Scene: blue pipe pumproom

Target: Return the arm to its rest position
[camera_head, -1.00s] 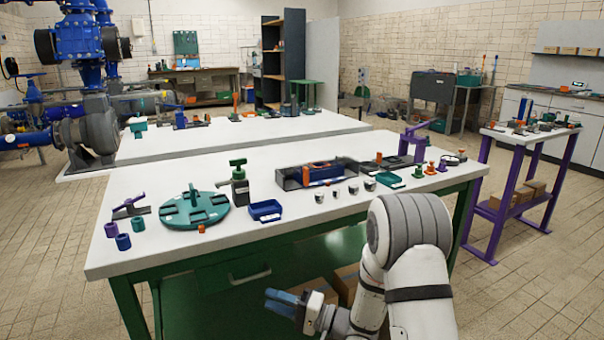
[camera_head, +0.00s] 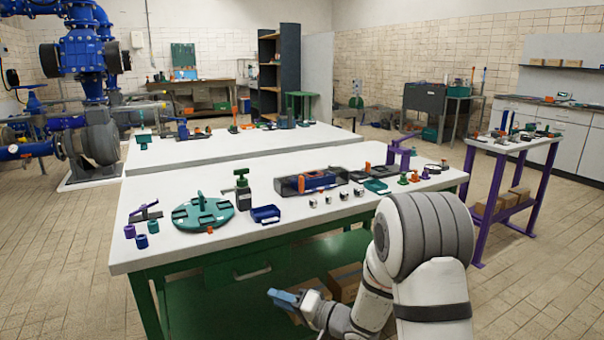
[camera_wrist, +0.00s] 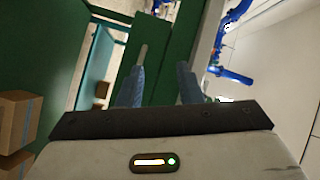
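My gripper (camera_head: 282,298) has blue fingers and hangs low in front of the green-framed workbench (camera_head: 290,232), below the level of its white top. My arm is folded at the lower right of the head view. In the wrist view the two blue fingers of my gripper (camera_wrist: 160,88) stand apart with nothing between them. Behind them is a green bench panel with a pale handle (camera_wrist: 144,54).
The bench top holds a round green fixture (camera_head: 203,213), a blue tray (camera_head: 266,214) and a dark open box (camera_head: 311,181). Cardboard boxes (camera_wrist: 16,115) sit on its lower shelf. A purple-legged table (camera_head: 481,215) stands at right. The tiled floor (camera_head: 60,250) at left is clear.

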